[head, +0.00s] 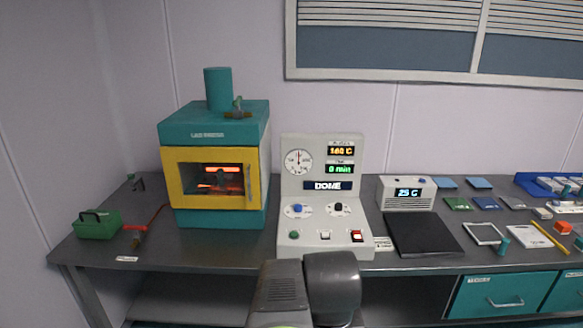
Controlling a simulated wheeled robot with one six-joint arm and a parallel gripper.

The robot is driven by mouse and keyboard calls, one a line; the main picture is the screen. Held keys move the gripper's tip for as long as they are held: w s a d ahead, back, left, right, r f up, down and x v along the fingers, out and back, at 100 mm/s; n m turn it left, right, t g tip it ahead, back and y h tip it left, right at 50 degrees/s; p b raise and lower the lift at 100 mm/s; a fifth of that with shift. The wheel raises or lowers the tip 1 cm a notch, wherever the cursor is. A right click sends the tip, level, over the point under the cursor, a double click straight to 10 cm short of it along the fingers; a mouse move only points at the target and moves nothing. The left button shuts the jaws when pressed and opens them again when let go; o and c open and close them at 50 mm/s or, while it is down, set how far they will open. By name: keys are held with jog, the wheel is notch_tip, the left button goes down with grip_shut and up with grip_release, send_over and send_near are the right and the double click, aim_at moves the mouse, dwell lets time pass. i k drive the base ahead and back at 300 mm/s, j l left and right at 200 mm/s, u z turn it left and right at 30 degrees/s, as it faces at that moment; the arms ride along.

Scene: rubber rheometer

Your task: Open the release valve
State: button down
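A small fitting with a red handle (135,228) lies near the left front edge of the table, just right of a green box with a dark handle (97,225). A reddish line runs from near it toward the press. A small brass-coloured valve (238,110) with a greenish top sits on the teal and yellow press (214,131). The frame does not make clear which of these is the release valve, or whether either is open. My arm shows at the bottom centre, away from both. My gripper cannot be made out.
The control panel (323,241) shows DONE, 160 C and 0 min. The press window glows orange. Right of it are a white 25 C unit (406,196), a black plate (423,234) and several small items. A white label (127,259) lies at the table's left front edge.

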aim_at(136, 228)
jog(key=u, duration=1.2)
jog(key=i+u, duration=0.2)
jog(key=i, duration=0.35)
jog(key=i+l+u, duration=0.1)
jog(key=i+u, duration=0.15)
jog(key=i, duration=0.3)
